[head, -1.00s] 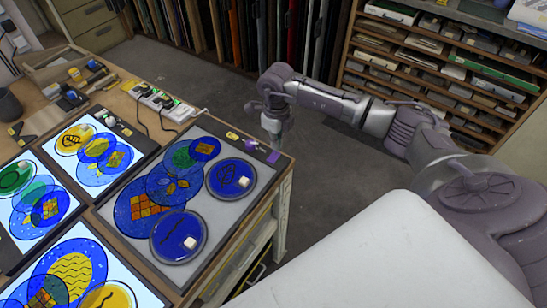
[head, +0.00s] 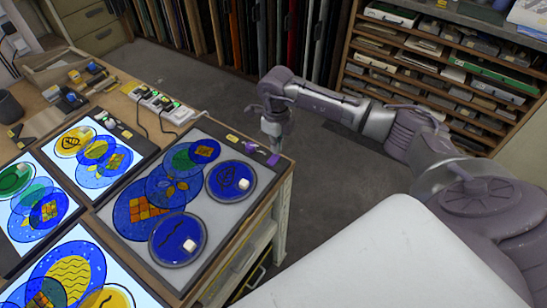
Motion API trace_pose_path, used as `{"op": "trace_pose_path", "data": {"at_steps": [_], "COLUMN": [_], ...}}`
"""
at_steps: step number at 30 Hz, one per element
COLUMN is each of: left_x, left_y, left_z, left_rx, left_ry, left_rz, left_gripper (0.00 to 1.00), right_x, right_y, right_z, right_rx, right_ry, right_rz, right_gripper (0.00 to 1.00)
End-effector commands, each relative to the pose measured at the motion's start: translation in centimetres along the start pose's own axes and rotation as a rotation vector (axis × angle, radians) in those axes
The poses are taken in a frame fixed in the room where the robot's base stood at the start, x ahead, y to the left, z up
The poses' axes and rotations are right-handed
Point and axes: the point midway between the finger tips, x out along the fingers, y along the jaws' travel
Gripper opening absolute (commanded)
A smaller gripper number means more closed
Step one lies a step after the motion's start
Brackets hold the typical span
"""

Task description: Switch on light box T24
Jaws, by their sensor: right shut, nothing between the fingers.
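One light box (head: 232,226) at the table's right side is unlit, with a dull grey panel. It carries blue, yellow and orange patterned glass discs. My left gripper is out of view.
Several lit boxes with glass discs lie to the left, one with a bright panel (head: 48,157). A power strip (head: 160,104) with cables, jars and tools sit behind. A shelf rack (head: 440,70) stands at the back right. Open floor (head: 335,175) lies right of the table.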

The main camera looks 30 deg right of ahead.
Motion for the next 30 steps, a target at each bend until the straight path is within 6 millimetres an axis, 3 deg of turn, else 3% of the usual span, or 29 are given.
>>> {"op": "trace_pose_path", "data": {"at_steps": [30], "left_x": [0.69], "left_y": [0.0], "left_z": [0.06], "left_rx": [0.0], "left_ry": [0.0], "left_rz": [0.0], "left_gripper": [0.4], "right_x": [0.82], "right_y": [0.0], "right_z": [0.01], "right_rx": [0.0], "right_ry": [0.0], "right_rz": [0.0], "right_gripper": [0.0]}}
